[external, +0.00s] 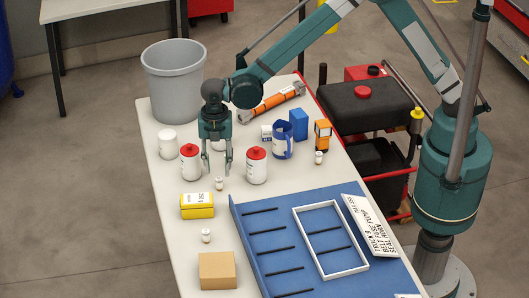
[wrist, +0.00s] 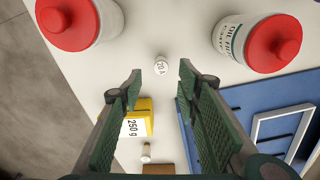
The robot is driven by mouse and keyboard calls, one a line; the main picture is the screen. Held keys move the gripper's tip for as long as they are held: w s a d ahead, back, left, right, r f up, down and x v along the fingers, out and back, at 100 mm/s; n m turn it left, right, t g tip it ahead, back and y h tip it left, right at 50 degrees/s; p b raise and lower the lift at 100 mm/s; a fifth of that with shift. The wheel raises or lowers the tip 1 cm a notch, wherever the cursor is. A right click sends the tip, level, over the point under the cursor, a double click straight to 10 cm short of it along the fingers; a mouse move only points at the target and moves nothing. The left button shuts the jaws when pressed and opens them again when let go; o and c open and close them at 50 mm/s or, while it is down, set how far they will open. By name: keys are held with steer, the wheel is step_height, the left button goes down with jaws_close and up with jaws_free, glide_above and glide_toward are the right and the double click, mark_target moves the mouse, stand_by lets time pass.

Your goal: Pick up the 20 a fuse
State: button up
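The 20 A fuse (wrist: 160,65) is a small white cylinder with "20 A" on its top. It stands on the white table between two red-capped bottles, and it also shows in the external view (external: 219,184). My gripper (external: 217,170) points down above the table near the fuse. In the wrist view my gripper (wrist: 159,90) is open and empty, and the fuse appears just beyond the gap between its fingertips, apart from both. Similar small white cylinders stand by the yellow box (external: 206,236) and by the orange box (external: 318,157); their labels are unreadable.
Red-capped bottles stand left (external: 190,163) and right (external: 257,167) of my gripper. A yellow box (external: 197,206) marked 250 g, a cardboard box (external: 217,270) and a blue tray (external: 245,225) lie towards the front. A blue mug (external: 282,142) and a grey bin (external: 174,85) stand behind.

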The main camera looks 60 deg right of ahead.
mark_target(220, 178)
steer(key=shift+f, duration=1)
steer(key=shift+d+f+b, duration=0.15)
steer(key=shift+f+b, duration=0.6)
steer(key=shift+f, duration=1.85)
steer(key=c, duration=0.9)
